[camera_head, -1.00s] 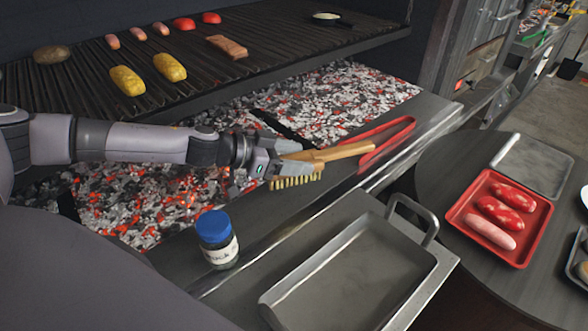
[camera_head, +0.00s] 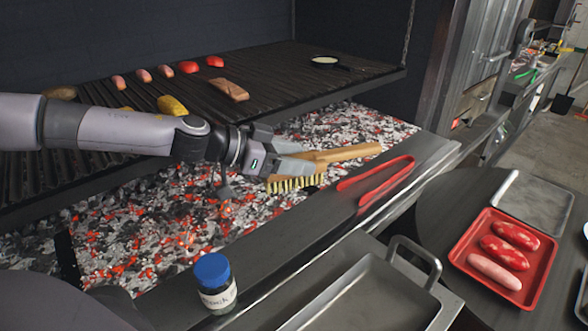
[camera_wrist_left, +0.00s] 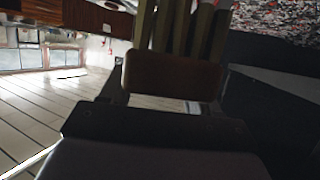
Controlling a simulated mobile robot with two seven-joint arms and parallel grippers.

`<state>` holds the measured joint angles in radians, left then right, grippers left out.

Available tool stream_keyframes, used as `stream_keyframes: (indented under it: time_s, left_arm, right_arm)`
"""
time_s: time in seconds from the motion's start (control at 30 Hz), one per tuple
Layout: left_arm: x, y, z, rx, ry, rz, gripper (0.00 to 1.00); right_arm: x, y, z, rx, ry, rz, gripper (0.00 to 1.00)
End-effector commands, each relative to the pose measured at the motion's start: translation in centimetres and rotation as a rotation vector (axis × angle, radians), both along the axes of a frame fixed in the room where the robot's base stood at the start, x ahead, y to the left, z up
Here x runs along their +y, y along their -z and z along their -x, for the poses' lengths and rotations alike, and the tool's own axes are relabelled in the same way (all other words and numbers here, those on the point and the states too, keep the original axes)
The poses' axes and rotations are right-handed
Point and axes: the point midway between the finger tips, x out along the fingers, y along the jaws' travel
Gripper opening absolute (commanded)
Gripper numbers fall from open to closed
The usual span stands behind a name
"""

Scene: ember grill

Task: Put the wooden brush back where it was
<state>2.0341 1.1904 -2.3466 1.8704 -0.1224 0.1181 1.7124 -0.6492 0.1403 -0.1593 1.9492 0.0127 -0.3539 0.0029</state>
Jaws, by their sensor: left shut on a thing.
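The wooden brush (camera_head: 345,153) has a tan handle pointing right and pale bristles facing down. My left gripper (camera_head: 290,163) is shut on its head end and holds it above the front edge of the ember bed, behind the red tongs. In the left wrist view a brown wooden block with slats, likely part of the brush (camera_wrist_left: 172,78), fills the space in front of the gripper; the fingers are hard to make out there. My right gripper is not in view.
Red tongs (camera_head: 376,183) lie on the metal ledge (camera_head: 310,233). A blue-capped jar (camera_head: 214,284) stands on the ledge's near part. A metal pan (camera_head: 365,295) is in front. Glowing coals (camera_head: 180,225) lie under the grill grate (camera_head: 290,88) holding food. A red tray (camera_head: 515,262) sits at right.

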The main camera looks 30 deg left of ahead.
Motion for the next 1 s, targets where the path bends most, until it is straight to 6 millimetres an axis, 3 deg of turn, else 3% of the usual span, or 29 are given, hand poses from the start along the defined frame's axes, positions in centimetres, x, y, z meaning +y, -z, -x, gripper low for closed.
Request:
stream_keyframes:
  time_s: [0.2, 0.43, 0.8, 1.0]
  left_arm:
    - [-0.1, -1.8, 0.0, -0.004, 0.003, 0.000, 0.18]
    - [-0.2, -2.2, 0.1, -0.001, 0.005, 0.001, 0.18]
    - [-2.1, 1.6, 1.3, 0.006, 0.055, 0.003, 0.18]
    - [-2.2, 3.9, 2.3, 0.004, 0.060, 0.002, 0.18]
  right_arm:
    - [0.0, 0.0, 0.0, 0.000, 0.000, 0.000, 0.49]
    - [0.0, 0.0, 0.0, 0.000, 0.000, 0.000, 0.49]
    - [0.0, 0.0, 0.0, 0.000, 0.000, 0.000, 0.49]
    - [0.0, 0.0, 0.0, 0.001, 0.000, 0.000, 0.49]
